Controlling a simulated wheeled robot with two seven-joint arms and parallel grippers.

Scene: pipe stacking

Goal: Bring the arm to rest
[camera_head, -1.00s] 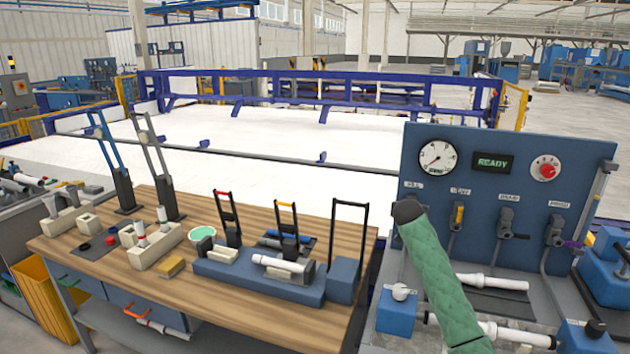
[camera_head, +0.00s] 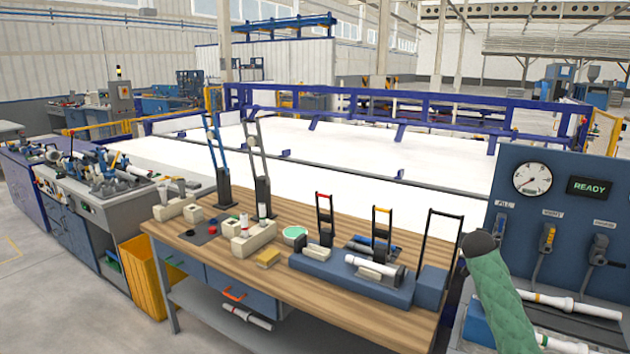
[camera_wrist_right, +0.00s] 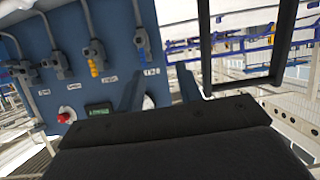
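My right arm (camera_head: 497,300), in a green quilted sleeve with a dark rounded end, rises at the lower right of the head view, in front of the blue panel. My right gripper shows in the right wrist view (camera_wrist_right: 157,78); its two dark fingers stand apart with nothing between them. Behind them the blue panel (camera_wrist_right: 60,30) appears upside down, with valves and a red knob. I cannot make out the gripper in the head view. My left arm and left gripper are not in view.
The wooden workbench (camera_head: 345,305) carries blue fixtures, white pipe pieces and black-handled tools. The blue test panel (camera_head: 560,185) reads READY, with white pipes below it. A yellow bin (camera_head: 142,275) stands left of the bench. A grey-topped cabinet (camera_head: 100,205) is further left, beside open floor.

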